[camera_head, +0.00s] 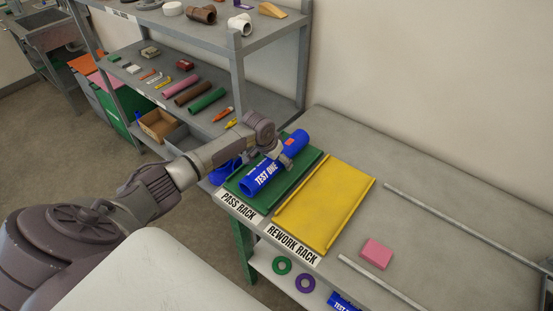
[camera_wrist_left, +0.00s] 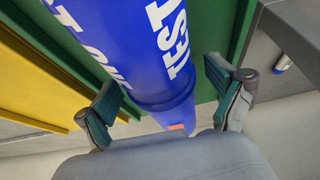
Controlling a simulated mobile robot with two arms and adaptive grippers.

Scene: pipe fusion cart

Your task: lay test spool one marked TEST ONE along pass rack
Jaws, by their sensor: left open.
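The blue test spool one (camera_head: 264,180), with white TEST ONE lettering and an orange patch, lies lengthwise along the green pass rack (camera_head: 302,172), slightly askew in the head view. My left gripper (camera_head: 282,158) is over the spool's far half. In the left wrist view my left gripper (camera_wrist_left: 166,104) is open, with one finger on each side of the spool (camera_wrist_left: 135,45) and visible gaps between fingers and spool. The spool's underside contact with the rack is hidden. My right gripper is not in view.
The yellow rework rack (camera_head: 328,205) is right of the pass rack. A blue object (camera_head: 224,172) shows left of the pass rack, partly behind my arm. A pink block (camera_head: 376,254) and metal rods are on the bench. A stocked shelf unit (camera_head: 237,75) stands behind.

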